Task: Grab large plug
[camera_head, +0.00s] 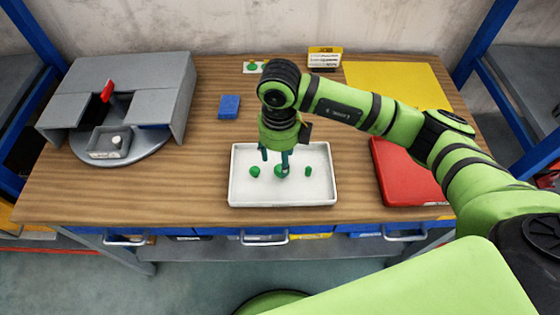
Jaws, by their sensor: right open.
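Three small green parts lie in the white tray (240,193): a rounded left one (254,171), a middle one (280,172) partly hidden by a finger, and a narrower, upright right one (308,172). I cannot tell for sure which is the large plug. My right gripper (275,164) points down over the tray, open, its fingertips close to the middle part. I cannot tell whether it touches it. My left gripper is not in view.
A grey housing (165,72) with a small bin (105,153) stands at the left. A blue block (229,107) lies behind the tray. A red tray (405,185) is at the right, with a yellow mat (390,77) behind it. Bare wood lies left of the white tray.

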